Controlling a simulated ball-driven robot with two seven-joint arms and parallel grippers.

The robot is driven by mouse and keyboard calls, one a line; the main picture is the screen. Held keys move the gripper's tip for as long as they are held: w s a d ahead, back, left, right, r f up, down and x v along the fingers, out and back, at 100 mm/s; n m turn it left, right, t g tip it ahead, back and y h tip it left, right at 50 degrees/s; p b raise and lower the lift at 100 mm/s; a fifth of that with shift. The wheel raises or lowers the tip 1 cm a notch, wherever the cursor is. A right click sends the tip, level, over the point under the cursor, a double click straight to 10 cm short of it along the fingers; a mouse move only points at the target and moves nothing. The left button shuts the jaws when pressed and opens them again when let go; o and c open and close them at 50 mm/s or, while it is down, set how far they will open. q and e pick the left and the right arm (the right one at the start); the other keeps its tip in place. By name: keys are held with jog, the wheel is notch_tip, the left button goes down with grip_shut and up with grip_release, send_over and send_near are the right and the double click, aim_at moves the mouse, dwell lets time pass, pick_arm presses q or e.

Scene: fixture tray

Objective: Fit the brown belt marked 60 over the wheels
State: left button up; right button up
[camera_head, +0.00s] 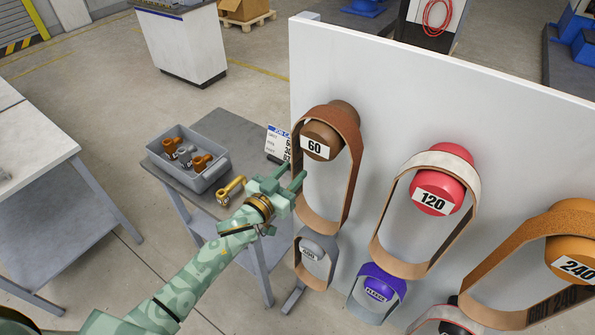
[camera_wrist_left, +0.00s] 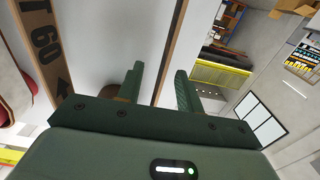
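The brown belt (camera_head: 352,178) hangs as a long loop from the brown wheel marked 60 (camera_head: 318,139) on the white board. Its lower bend hangs free in front of the board, just above a grey wheel (camera_head: 313,252). In the left wrist view the belt's printed 60 (camera_wrist_left: 45,48) shows on one strand, and another strand appears edge-on between the fingers. My left gripper (camera_head: 289,182) is at the belt's left strand, fingers apart; whether they touch it is unclear. In the left wrist view the gripper (camera_wrist_left: 160,88) is open. My right gripper is out of view.
A red wheel marked 120 (camera_head: 438,190) and an orange wheel marked 240 (camera_head: 575,252) carry belts to the right. A purple wheel (camera_head: 383,283) sits low. A grey bin (camera_head: 180,177) of fittings and a gold part (camera_head: 231,190) stand on the cart at left.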

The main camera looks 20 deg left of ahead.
pick_arm(q)
jog(key=shift+w+d, duration=0.1)
jog(key=shift+w, duration=1.15)
jog(key=shift+w+d, duration=0.2)
jog(key=shift+d, duration=0.05)
jog(key=shift+a, duration=0.1)
jog(key=c, duration=0.4)
grip_shut()
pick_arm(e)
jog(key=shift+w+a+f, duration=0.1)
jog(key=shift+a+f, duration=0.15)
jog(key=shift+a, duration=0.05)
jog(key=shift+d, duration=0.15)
pick_arm(q)
jog(key=shift+r, duration=0.1)
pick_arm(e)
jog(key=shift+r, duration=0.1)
